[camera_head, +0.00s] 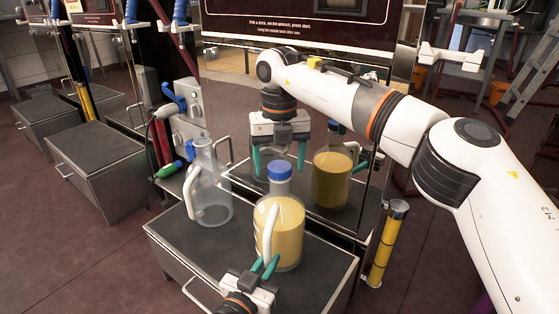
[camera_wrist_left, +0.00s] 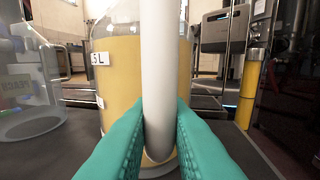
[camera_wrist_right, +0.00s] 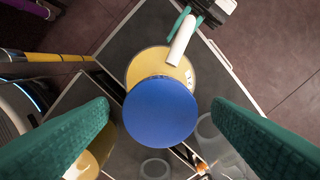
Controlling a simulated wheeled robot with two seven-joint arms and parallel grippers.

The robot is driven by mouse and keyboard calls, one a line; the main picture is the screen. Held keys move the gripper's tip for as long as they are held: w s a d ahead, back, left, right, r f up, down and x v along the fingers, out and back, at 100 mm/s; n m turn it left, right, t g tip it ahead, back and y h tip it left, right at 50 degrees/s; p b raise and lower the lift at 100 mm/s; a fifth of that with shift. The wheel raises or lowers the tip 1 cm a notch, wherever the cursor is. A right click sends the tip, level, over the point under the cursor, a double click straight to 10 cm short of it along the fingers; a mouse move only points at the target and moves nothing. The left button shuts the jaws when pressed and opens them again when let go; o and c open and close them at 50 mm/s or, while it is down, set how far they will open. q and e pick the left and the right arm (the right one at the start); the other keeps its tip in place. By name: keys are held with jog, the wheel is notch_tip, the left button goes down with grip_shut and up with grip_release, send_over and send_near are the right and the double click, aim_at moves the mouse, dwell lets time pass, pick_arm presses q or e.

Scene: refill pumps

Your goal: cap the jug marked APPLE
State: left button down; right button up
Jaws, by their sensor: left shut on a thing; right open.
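A clear jug (camera_head: 279,228) of yellow liquid stands near the front of the dark bench top (camera_head: 180,238). A blue cap (camera_head: 279,171) sits on its neck; from above the cap (camera_wrist_right: 160,110) covers the mouth, so I cannot tell how tightly it sits. My left gripper (camera_head: 265,265) is shut on the jug's white handle (camera_wrist_left: 159,80). The jug's side reads "5 L" in the left wrist view; no APPLE mark shows. In the right wrist view the cap lies between the fingertips.
An empty clear jug (camera_head: 208,190), marked PEACH in the left wrist view (camera_wrist_left: 25,85), stands to the left. Another yellow-filled jug shape (camera_head: 332,180) appears behind, possibly a reflection in the shiny panel. A yellow post (camera_head: 387,245) stands right of the bench.

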jog(key=shift+r, duration=0.15)
notch_tip(320, 180, up, 12)
dwell(0.5)
pick_arm(q)
jog(key=c, duration=1.3)
grip_release()
jog(key=p+v, duration=0.4)
jog(key=v, duration=0.8)
pick_arm(e)
notch_tip(320, 180, up, 4)
